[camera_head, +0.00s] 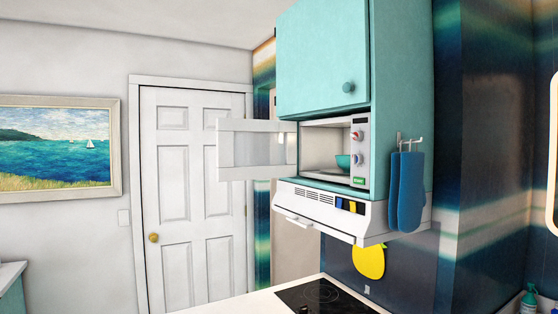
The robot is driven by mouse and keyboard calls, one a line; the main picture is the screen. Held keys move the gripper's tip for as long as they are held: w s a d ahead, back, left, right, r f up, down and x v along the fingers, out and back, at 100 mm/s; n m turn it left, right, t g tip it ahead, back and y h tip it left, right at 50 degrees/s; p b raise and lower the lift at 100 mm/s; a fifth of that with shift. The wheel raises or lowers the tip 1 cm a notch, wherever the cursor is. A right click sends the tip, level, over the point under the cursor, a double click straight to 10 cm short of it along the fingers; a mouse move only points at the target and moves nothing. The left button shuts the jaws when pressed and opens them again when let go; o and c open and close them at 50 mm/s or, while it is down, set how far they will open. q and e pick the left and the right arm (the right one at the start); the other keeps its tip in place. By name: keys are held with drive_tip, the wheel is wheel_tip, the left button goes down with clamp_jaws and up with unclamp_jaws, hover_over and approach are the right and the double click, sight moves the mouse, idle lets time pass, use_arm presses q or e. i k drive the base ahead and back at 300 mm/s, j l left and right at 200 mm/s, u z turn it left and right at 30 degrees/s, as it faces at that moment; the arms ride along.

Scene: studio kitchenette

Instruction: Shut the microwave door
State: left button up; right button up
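The microwave (362,137) sits in the open bay under the turquoise upper cabinet. Its white-framed door with a see-through pane (257,149) is swung wide open to the left, sticking out past the cabinet's side. A turquoise bowl (343,161) is inside the microwave. The control panel with knobs is on the microwave's right side. Neither of my grippers shows in the head view.
A white range hood (330,208) is below the microwave, above a black cooktop (325,297) on the counter. Blue oven mitts (407,192) hang from a hook on the cabinet's right side. A closed turquoise cabinet door (322,60) is above. A white room door (192,195) stands behind.

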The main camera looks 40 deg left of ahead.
sight(246, 149)
drive_tip(key=k+j+z, duration=0.65)
drive_tip(key=j+z, duration=0.15)
drive_tip(key=j, duration=0.2)
drive_tip(key=k+j+z, duration=0.75)
drive_tip(key=k+z, duration=0.15)
drive_tip(key=k+j+z, duration=0.15)
drive_tip(key=k+z, duration=0.3)
drive_tip(key=k+l+z, duration=0.1)
drive_tip(key=k+z, duration=0.35)
drive_tip(key=k, duration=0.15)
drive_tip(key=k+j+u, duration=0.3)
drive_tip(key=k+j, duration=0.15)
drive_tip(key=k, duration=0.2)
drive_tip(key=k+j+u, duration=0.35)
drive_tip(key=k+j, duration=0.25)
drive_tip(key=k+j+u, duration=0.25)
drive_tip(key=j, duration=0.15)
drive_tip(key=k+j+u, duration=0.2)
drive_tip(key=j, duration=0.2)
drive_tip(key=j+u, duration=0.25)
drive_tip(key=j, duration=0.15)
drive_tip(key=k+j+u, duration=0.2)
drive_tip(key=j, duration=0.3)
drive_tip(key=i+j, duration=0.25)
drive_tip(key=i+j+z, duration=0.1)
drive_tip(key=i+j, duration=0.15)
drive_tip(key=i, duration=0.2)
